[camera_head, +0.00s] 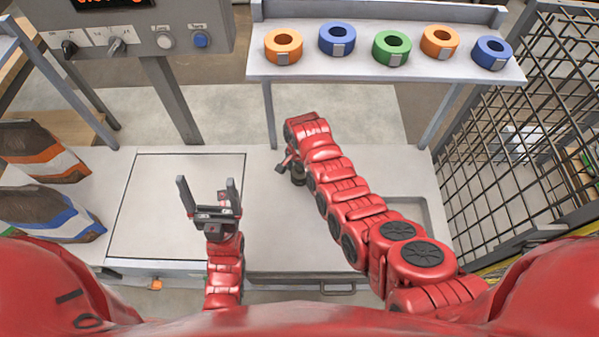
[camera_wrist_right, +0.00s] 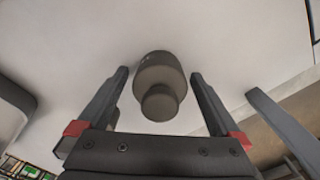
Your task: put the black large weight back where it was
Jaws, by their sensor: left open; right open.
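The black large weight (camera_head: 299,174) stands on the pale bench, partly hidden by my right arm in the head view. In the right wrist view the weight (camera_wrist_right: 160,80) shows as a dark cylinder with a round knob, between the two fingers of my right gripper (camera_wrist_right: 160,74). The fingers are open, with a visible gap on each side of it. In the head view the right gripper (camera_head: 287,164) is mostly hidden by its own wrist. My left gripper (camera_head: 207,184) is open and empty above the scale platform (camera_head: 140,205), fingers pointing up in the picture.
A shelf (camera_head: 380,72) at the back holds several coloured tape rolls. The scale's display box (camera_head: 130,35) stands back left. Bags (camera_head: 45,215) lie at the left. A shallow tray (camera_head: 420,208) and wire mesh (camera_head: 520,130) are at the right. The middle of the bench is clear.

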